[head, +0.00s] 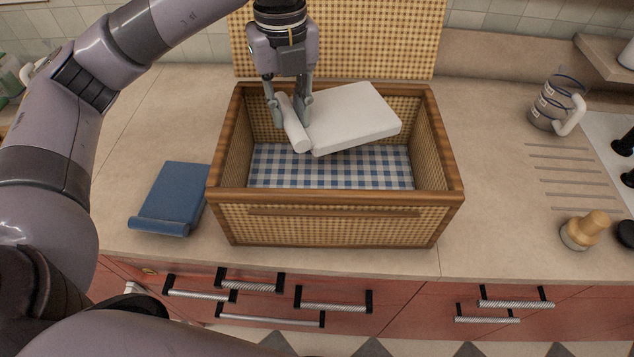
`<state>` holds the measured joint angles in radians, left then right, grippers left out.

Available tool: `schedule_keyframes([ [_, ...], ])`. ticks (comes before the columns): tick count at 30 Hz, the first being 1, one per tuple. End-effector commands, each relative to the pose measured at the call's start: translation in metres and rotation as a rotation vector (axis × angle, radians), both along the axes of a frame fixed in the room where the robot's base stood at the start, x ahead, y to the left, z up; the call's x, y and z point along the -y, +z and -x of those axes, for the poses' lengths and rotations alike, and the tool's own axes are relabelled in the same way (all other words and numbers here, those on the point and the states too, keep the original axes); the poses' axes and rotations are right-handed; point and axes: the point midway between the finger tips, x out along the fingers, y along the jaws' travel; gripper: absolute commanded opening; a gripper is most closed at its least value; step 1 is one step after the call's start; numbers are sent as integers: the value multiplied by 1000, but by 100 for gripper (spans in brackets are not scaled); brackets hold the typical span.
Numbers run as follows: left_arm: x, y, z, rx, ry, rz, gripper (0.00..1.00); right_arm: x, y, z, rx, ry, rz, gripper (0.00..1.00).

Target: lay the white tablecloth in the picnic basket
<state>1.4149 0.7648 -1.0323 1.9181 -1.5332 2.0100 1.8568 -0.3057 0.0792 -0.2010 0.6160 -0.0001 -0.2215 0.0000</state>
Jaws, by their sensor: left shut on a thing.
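The white tablecloth (352,117) is a folded slab with a rolled edge at its left end. My left gripper (290,118) points down and is shut on that rolled edge. It holds the cloth tilted over the picnic basket (330,208), within the outline of its opening. The basket is wicker with a wooden rim, its lid standing open at the back, and a blue and white checked lining on its floor. I cannot tell whether the cloth touches the basket's back rim or wall. My right gripper is not in view.
A folded blue cloth (172,196) lies on the counter left of the basket. A glass measuring jug (555,105) stands at the right, with a wooden-topped jar (585,231) nearer the front. The counter (497,200) right of the basket is clear.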

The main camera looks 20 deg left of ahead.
Motion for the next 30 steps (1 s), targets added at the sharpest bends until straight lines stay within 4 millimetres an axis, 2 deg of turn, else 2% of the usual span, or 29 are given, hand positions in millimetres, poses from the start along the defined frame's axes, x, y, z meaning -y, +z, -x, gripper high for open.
schedule_keyframes([
  [6, 1, -47, 2, -8, -1, 2, 0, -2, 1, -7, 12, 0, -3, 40],
  [15, 0, -119, 2, -6, 0, 0, 0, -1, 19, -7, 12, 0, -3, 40],
  [18, 0, -134, 2, -3, 0, -1, 0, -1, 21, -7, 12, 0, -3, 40],
  [23, 0, -147, 1, -1, 0, 0, 0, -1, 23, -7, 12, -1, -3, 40],
  [30, 0, -180, 1, -1, 0, 0, 0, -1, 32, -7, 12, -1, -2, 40],
])
